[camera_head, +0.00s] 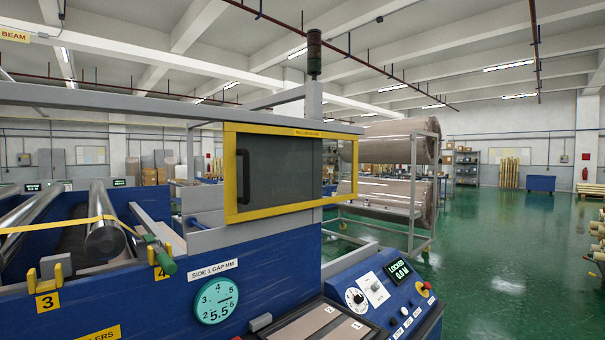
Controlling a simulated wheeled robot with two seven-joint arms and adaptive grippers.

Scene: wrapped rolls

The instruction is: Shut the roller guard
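The roller guard (280,178) is a yellow-framed panel with a black handle (243,176) near its left edge, in the middle of the head view. It stands upright at the machine's right end post, and its right part reaches past that post, with wrapped rolls showing through it. The shiny metal rollers (103,222) at the left are uncovered in view. A yellow strap (60,226) lies across them to a green-handled piece (163,258). Neither of my grippers is in view.
A blue control console (385,300) with a display reading LOCKED 0.0 and a red knob stands at the lower right. A round gap dial (217,302) is on the blue front wall. Large wrapped rolls (390,145) stand on a rack behind. Green floor at right is open.

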